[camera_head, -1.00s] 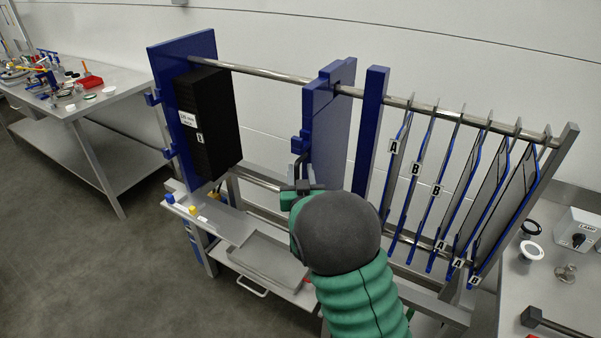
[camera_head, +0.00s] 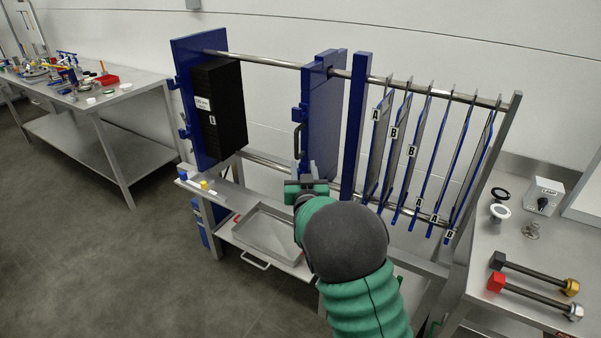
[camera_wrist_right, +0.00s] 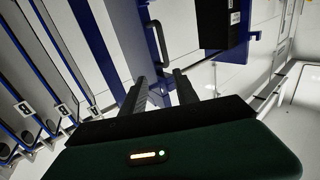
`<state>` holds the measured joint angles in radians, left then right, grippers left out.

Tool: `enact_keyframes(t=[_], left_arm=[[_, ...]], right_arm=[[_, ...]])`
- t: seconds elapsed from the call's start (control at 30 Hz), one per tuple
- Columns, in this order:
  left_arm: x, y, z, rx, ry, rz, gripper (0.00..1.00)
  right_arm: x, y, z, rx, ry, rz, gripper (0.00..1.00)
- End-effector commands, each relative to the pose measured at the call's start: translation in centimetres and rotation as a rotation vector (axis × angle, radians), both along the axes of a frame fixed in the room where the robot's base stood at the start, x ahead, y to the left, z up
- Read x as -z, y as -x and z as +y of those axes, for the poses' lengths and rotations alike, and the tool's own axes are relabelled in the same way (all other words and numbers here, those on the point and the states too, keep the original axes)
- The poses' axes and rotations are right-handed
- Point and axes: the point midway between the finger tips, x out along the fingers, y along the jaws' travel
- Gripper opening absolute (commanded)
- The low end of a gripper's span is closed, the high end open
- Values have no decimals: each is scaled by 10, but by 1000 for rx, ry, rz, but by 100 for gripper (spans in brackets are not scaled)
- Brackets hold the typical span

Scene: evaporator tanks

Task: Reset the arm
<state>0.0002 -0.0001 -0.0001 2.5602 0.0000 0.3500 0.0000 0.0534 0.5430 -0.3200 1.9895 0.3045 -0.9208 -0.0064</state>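My right arm, in green and dark grey, reaches in from the bottom of the head view. Its right gripper (camera_head: 306,187) is just below the black handle (camera_head: 297,141) of the blue movable plate (camera_head: 322,115). In the right wrist view the two dark fingers (camera_wrist_right: 160,88) stand apart with nothing between them. Beyond them are the black handle (camera_wrist_right: 154,38) and the blue plate (camera_wrist_right: 124,38); the gripper appears clear of the handle. My left gripper is not in view.
The filter press frame holds a black plate stack (camera_head: 219,108) at left and several hanging lettered plates (camera_head: 431,150) at right. A metal tray (camera_head: 268,233) lies below. A right bench (camera_head: 520,255) carries two bolt-like tools (camera_head: 535,290). A left table (camera_head: 120,105) holds small parts.

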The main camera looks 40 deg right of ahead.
Motion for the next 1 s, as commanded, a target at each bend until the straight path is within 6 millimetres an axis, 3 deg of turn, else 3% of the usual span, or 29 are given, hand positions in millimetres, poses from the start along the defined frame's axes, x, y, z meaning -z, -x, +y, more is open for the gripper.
enact_keyframes(t=[0.43, 0.57, 0.67, 0.77, 0.8, 0.9, 1.0], left_arm=[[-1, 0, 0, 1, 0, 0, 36], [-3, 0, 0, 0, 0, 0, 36], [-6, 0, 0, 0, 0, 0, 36], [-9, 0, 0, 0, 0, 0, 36], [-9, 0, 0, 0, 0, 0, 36], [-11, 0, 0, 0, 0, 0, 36], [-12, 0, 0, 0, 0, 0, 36]], right_arm=[[-1, 2, 11, -9, -6, 14, 36], [34, 13, 49, -86, -117, 174, 36], [79, 45, 109, -199, -240, 410, 36], [120, 102, 171, -313, -327, 673, 36], [133, 129, 192, -353, -350, 776, 36], [158, 197, 230, -430, -376, 1012, 36], [170, 252, 249, -471, -376, 1187, 36]])
